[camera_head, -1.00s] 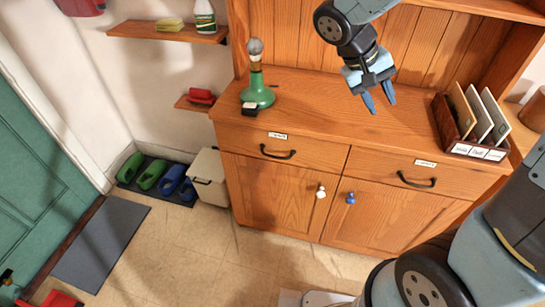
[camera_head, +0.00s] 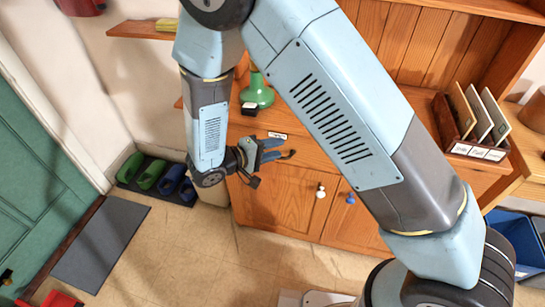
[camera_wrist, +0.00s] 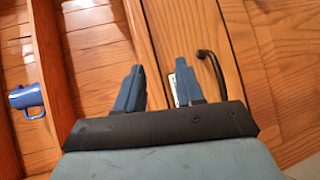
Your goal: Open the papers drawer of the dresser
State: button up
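The wooden dresser (camera_head: 280,195) has two top drawers that look shut. The left drawer (camera_head: 307,152) has a white label (camera_head: 277,135), too small to read, and a dark bar handle (camera_head: 290,154), partly hidden by my gripper. My arm hides most of the right drawer, so I cannot tell which is the papers drawer. My gripper (camera_head: 279,149) is in front of the left drawer, beside its handle. In the wrist view my gripper (camera_wrist: 160,66) has its fingers apart with nothing between them; the handle (camera_wrist: 211,70) lies to the right of both fingers.
Two cupboard doors with a white knob (camera_head: 320,192) and a blue knob (camera_head: 350,198) are below. A green-based lamp-like object (camera_head: 257,92) and a card rack (camera_head: 470,148) stand on the top. A blue mug (camera_wrist: 25,98) shows in the wrist view. Floor in front is clear.

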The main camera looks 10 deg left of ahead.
jog(key=s+a+f+n+t+y, duration=0.3)
jog(key=s+a+f+t, duration=0.3)
jog(key=f, duration=0.3)
jog(key=shift+g, duration=0.7)
jog(key=x, duration=0.9)
jog(key=a+x, duration=0.1)
jog(key=x, duration=0.3)
jog(key=shift+w+d+f, duration=0.15)
jog(key=shift+w+f, duration=0.1)
jog(key=shift+w, duration=0.3)
jog(key=shift+c, duration=0.3)
grip_shut()
